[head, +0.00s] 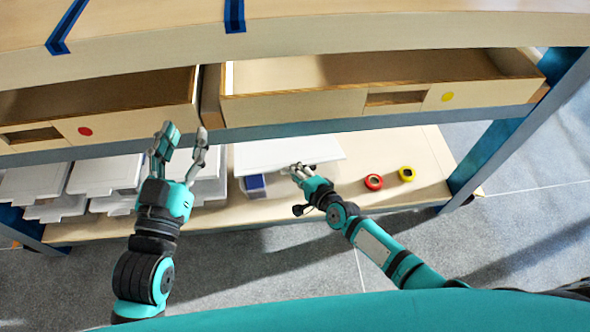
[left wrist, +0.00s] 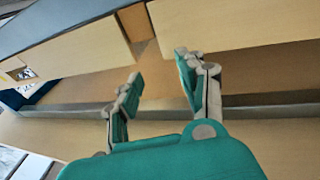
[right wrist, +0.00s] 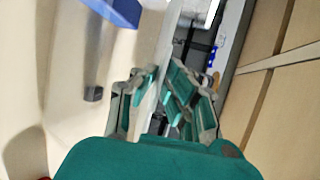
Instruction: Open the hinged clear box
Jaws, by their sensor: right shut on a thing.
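The hinged box shows mainly as a flat white lid (head: 285,153) on the low shelf, in the middle of the head view. My right gripper (head: 298,172) is at the lid's front edge. In the right wrist view a thin pale panel (right wrist: 167,45) runs between the fingers of my right gripper (right wrist: 160,85), which are shut on it. The box's body is mostly hidden below the lid, and I cannot tell how far the lid is raised. My left gripper (head: 182,135) is open and empty, left of the box; its spread fingers (left wrist: 158,72) show in the left wrist view.
A blue block (head: 255,183) sits below the lid's left front. Several white lidded boxes (head: 105,174) stand left on the shelf. Red (head: 373,182) and yellow (head: 407,174) round items lie right. Two open drawers (head: 300,104) (head: 120,125) overhang the shelf.

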